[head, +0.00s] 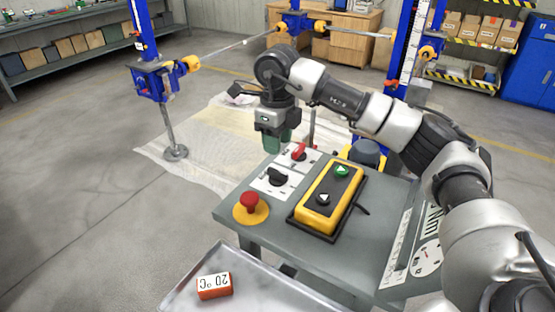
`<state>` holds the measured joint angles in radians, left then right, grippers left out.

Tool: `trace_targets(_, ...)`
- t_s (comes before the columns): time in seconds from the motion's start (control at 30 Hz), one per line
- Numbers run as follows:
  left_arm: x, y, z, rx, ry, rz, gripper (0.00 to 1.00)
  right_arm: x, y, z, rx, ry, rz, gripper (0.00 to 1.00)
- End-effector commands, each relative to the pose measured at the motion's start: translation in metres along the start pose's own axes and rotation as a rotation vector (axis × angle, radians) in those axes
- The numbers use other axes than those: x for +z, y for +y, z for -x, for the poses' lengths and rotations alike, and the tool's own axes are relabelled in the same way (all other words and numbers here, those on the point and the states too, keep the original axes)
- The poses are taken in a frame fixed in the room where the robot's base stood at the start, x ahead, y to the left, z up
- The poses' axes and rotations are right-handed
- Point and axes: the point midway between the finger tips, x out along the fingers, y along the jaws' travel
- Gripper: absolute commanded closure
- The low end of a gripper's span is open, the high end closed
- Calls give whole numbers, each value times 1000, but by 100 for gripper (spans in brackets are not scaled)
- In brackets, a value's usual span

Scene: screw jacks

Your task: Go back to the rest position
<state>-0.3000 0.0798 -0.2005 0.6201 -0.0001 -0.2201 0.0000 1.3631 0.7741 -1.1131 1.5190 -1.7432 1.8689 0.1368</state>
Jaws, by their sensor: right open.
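My right arm comes in from the right and reaches over the grey control console (375,217). My right gripper (277,143) points down with its green fingers just beyond the console's back left edge, close to the red rotary switch (299,151). It is open, and nothing shows held in it. Its fingertips are partly hard to make out. My left gripper is out of the picture.
The console bears a black rotary switch (277,178), a red emergency stop (250,203) and a yellow push-button box (330,196). A metal tray (258,286) with an orange temperature block (214,287) is in front. Blue screw jacks (155,80) stand behind. Floor at left is clear.

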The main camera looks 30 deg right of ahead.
Motion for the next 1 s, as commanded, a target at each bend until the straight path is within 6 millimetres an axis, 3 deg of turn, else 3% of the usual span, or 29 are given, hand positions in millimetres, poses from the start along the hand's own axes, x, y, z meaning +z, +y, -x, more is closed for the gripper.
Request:
trace_targets(0.2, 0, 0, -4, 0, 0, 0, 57, 0, 0, 21, 0, -1, 0, 60)
trace_targets(0.77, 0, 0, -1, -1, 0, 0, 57, 0, 0, 26, 0, 0, 0, 60)
trace_targets(0.87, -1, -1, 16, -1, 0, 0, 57, 0, 0, 42, 0, -1, 0, 60)
trace_targets(1.0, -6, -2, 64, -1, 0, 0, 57, 0, 0, 91, 0, -1, -1, 60)
